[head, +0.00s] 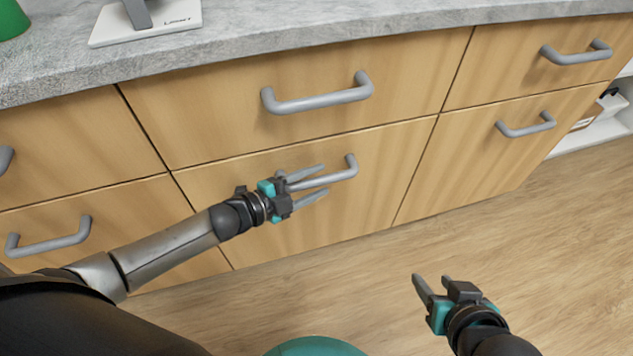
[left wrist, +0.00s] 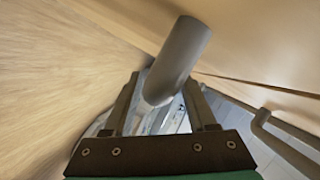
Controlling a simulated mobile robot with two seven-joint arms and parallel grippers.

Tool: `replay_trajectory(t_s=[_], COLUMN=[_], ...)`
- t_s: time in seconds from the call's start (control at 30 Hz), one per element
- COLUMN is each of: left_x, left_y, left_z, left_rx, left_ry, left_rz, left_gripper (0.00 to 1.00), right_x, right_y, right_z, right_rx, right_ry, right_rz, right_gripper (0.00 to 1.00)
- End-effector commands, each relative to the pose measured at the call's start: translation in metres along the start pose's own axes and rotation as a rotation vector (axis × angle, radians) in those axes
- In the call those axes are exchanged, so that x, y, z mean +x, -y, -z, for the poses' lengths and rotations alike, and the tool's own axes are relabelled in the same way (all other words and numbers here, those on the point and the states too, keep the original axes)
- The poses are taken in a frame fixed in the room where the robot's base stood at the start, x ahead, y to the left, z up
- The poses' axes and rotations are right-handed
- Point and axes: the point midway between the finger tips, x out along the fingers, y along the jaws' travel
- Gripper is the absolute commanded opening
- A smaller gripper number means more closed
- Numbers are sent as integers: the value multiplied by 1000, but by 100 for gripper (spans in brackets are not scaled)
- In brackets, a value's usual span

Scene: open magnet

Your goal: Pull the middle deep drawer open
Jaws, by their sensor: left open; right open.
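The middle deep drawer (head: 375,195) is the lower wooden front in the middle column, and it looks closed, in line with the fronts around it. Its grey bar handle (head: 351,166) is partly hidden by my left gripper (head: 325,179), which is open with one finger above and one below the bar. In the left wrist view the handle (left wrist: 180,58) reaches down between the two open fingers; I cannot tell whether they touch it. My right gripper (head: 432,280) is open and empty above the floor at the lower right.
The upper middle drawer's handle (head: 318,100) is just above. Other handles are on the left (head: 48,243) and right (head: 526,127) fronts. A grey countertop (head: 330,25) overhangs, carrying a white stand base (head: 150,25). The wooden floor (head: 350,275) before the drawers is clear.

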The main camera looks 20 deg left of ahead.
Motion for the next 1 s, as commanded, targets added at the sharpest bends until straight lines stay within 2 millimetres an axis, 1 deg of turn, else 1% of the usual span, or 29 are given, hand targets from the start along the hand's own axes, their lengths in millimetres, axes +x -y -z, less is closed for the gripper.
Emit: replay_trajectory(t_s=[0.13, 0.47, 0.9, 0.97, 1.0], left_x=[5, 6, 6, 5, 5], left_y=[0, 0, 0, 0, 0], left_z=[0, 0, 0, 0, 0], left_rx=[1, 1, 0, 0, 0], left_ry=[-1, -1, -1, -1, -1], left_rz=[1, 0, 0, 0, 0], left_gripper=[57, 57, 7, 1, 0], right_x=[3, 4, 4, 4, 4], right_y=[3, 4, 4, 4, 4], right_z=[2, 4, 4, 4, 4], right_rx=[0, 0, 0, 0, 0], right_ry=[-31, -41, -40, -40, -39], right_rz=[9, 11, 11, 11, 11], right_gripper=[50, 50, 50, 50, 50])
